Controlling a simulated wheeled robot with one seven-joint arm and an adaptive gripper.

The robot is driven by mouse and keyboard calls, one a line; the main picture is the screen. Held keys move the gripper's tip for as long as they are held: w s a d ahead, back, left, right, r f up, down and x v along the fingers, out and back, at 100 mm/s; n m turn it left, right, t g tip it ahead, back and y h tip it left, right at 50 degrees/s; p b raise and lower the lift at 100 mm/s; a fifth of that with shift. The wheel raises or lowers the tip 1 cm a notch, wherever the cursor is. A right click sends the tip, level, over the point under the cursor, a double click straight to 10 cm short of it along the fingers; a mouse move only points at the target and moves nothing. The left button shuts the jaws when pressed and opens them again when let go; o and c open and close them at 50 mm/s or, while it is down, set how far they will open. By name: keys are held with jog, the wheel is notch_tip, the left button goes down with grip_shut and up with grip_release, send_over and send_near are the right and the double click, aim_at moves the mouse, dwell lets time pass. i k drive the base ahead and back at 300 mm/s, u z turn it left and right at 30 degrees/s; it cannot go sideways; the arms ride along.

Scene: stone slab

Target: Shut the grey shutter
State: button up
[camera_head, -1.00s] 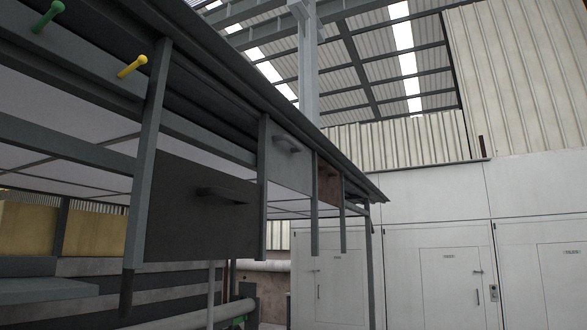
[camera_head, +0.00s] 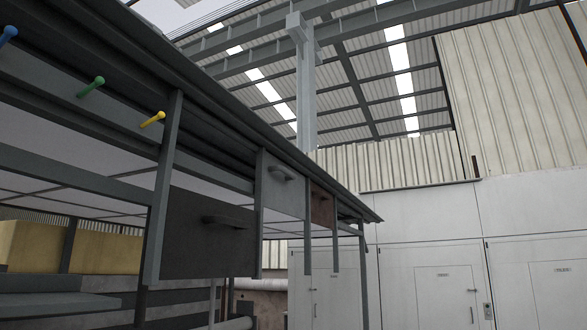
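A light grey panel (camera_head: 283,191) with a bar handle (camera_head: 282,174) sits between two posts of a dark overhead frame, in the middle of the view. It is the one that matches the grey shutter. It looks roughly in line with the frame's front, but I cannot tell how far open it is. A larger near-black panel (camera_head: 195,247) with a dark handle (camera_head: 227,221) is to its left. A smaller brown panel (camera_head: 321,211) is to its right. My gripper is not in view.
The frame's long dark top edge (camera_head: 250,145) runs from upper left toward the middle right. Blue (camera_head: 8,35), green (camera_head: 91,86) and yellow (camera_head: 152,119) pegs stick out at upper left.

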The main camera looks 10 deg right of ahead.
aim_at(284, 193)
jog(key=u, duration=0.45)
jog(key=i, duration=0.95)
jog(key=z, duration=0.5)
